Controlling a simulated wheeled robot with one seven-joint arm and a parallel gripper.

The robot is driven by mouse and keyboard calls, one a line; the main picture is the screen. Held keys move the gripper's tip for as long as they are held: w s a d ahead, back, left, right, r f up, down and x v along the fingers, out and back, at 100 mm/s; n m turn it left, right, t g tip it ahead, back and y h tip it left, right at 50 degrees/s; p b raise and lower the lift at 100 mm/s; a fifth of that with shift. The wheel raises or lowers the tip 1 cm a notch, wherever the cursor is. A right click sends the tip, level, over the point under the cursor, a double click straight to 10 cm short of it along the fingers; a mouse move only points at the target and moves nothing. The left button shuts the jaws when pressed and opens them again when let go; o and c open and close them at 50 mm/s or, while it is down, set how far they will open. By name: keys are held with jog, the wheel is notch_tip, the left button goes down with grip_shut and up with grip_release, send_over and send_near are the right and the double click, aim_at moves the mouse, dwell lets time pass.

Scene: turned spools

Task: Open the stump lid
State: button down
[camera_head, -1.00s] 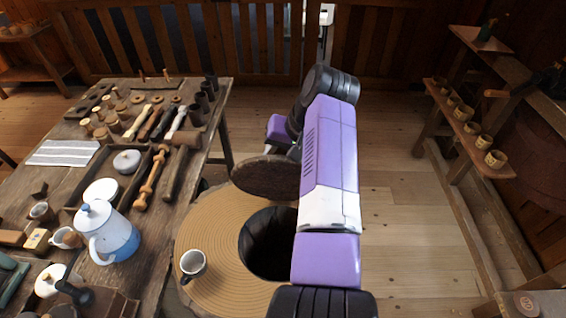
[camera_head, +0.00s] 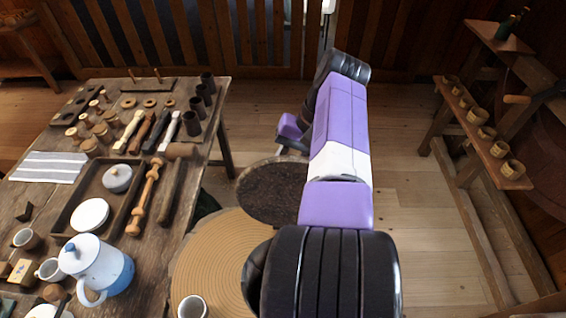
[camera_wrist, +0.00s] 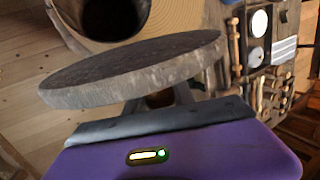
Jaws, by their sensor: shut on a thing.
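The stump (camera_head: 215,262) has a ringed tan top with a dark round opening (camera_head: 256,272), partly hidden behind my arm. The lid (camera_head: 270,192) is a dark, bark-edged disc, raised and tilted at the far side of the stump, clear of the opening. In the wrist view the lid (camera_wrist: 135,72) lies across the picture, with the stump's opening (camera_wrist: 115,14) beyond it. My gripper (camera_wrist: 160,100) is shut on the lid's edge; its fingers are mostly hidden under the disc. In the head view my arm hides part of the lid's right side.
A small cup (camera_head: 192,307) stands on the stump's near left. The workbench (camera_head: 205,150) at left holds a blue-and-white pot (camera_head: 95,268), a tray (camera_head: 70,215) and wooden tools. A shelf with cups (camera_head: 490,150) stands at right. Floor between is clear.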

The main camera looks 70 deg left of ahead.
jog(key=shift+f, duration=0.1)
jog(key=c, duration=1.1)
grip_release()
jog(key=b+v, duration=0.2)
jog(key=v, duration=0.5)
jog(key=shift+w+r, duration=0.2)
jog(key=shift+r, duration=0.2)
jog(key=shift+r, duration=0.15)
